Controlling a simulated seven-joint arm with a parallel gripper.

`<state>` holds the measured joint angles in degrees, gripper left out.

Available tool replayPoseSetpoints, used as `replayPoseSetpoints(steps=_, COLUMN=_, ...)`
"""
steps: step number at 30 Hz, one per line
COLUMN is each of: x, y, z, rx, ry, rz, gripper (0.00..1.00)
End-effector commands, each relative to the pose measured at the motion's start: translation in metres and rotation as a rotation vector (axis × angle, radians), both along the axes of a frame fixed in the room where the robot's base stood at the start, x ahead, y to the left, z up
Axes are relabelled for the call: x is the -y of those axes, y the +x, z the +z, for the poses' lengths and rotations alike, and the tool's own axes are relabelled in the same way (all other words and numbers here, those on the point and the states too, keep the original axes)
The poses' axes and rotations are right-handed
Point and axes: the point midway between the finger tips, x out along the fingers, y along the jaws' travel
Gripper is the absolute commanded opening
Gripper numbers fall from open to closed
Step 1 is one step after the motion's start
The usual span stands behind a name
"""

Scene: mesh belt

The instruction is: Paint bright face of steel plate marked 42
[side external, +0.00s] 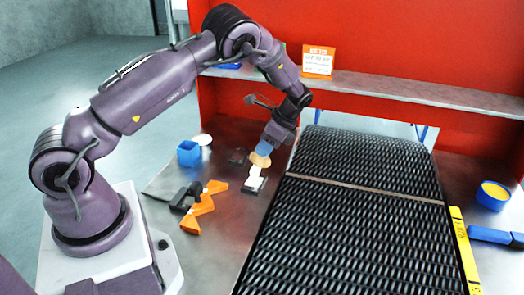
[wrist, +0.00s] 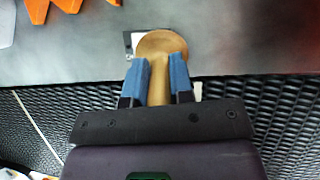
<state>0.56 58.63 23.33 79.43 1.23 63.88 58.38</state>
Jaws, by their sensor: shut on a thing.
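My gripper (side external: 267,147) is shut on a tan wooden tool (side external: 260,160) with a round head. In the wrist view, the tool's handle (wrist: 159,88) sits between the two blue fingers (wrist: 158,70) and its head points away from my gripper. A small pale piece with a dark part (side external: 254,183) lies on the steel table just below the head; I cannot tell whether they touch. In the wrist view, the head hides much of this piece (wrist: 130,42). A dark flat plate (side external: 238,156) lies left of my gripper. No number 42 is readable.
The black mesh belt (side external: 350,235) is right of my gripper. Orange zigzag pieces (side external: 203,205), a blue cup (side external: 188,154) and a white disc (side external: 203,139) lie left. A blue tub with yellow contents (side external: 492,196) stands far right. A shelf (side external: 400,92) runs behind.

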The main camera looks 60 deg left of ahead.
Motion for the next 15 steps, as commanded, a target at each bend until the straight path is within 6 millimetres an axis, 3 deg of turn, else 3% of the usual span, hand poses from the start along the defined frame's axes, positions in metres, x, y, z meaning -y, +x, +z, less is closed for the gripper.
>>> replayPoseSetpoints(steps=8, x=-0.013, y=0.015, z=0.002, rx=0.001, ry=-0.001, rz=0.000, gripper=0.00)
replayPoseSetpoints(steps=10, x=-0.013, y=0.016, z=0.021, rx=0.006, ry=0.000, rz=-0.001, gripper=0.00)
replayPoseSetpoints(steps=15, x=-0.013, y=0.015, z=0.035, rx=0.003, ry=-0.001, rz=-0.001, gripper=0.00)
